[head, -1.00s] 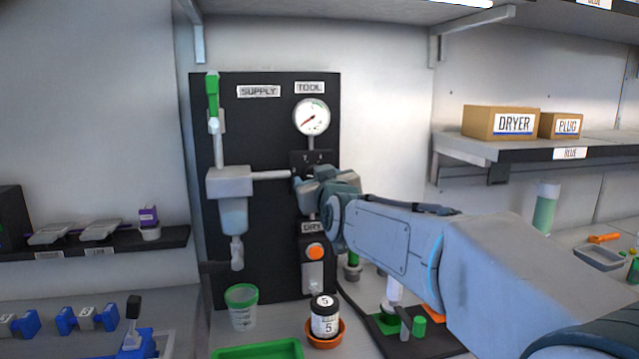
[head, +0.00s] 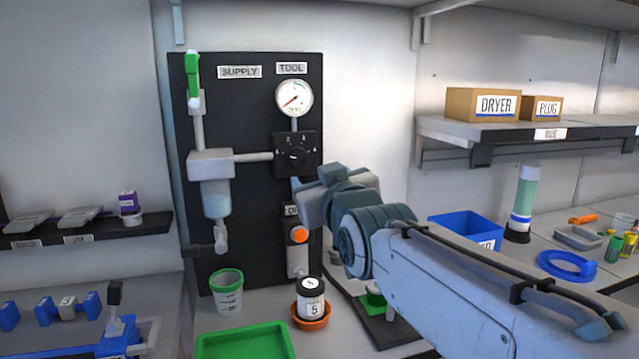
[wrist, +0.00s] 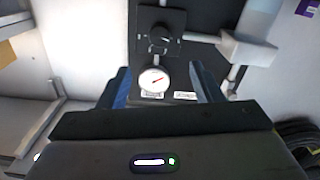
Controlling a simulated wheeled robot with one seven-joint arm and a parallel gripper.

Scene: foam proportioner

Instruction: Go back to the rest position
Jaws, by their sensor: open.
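My gripper (head: 312,200) is in front of the lower right part of the black supply panel (head: 255,95) in the head view, clear of the regulator knob (head: 297,155). Its fingers are partly hidden by its own body there. In the wrist view my gripper (wrist: 160,88) has its two blue-grey fingers spread wide with nothing between them but the view of the panel. The gauge (head: 294,98) shows between them in the wrist view (wrist: 154,79), with the knob (wrist: 159,40) beyond it.
A numbered jar (head: 311,299) stands in an orange dish below the panel, beside a green-rimmed cup (head: 227,291) and a green tray (head: 245,343). A blue bin (head: 468,231) is on the right bench. A shelf (head: 520,132) with two boxes juts out at the upper right.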

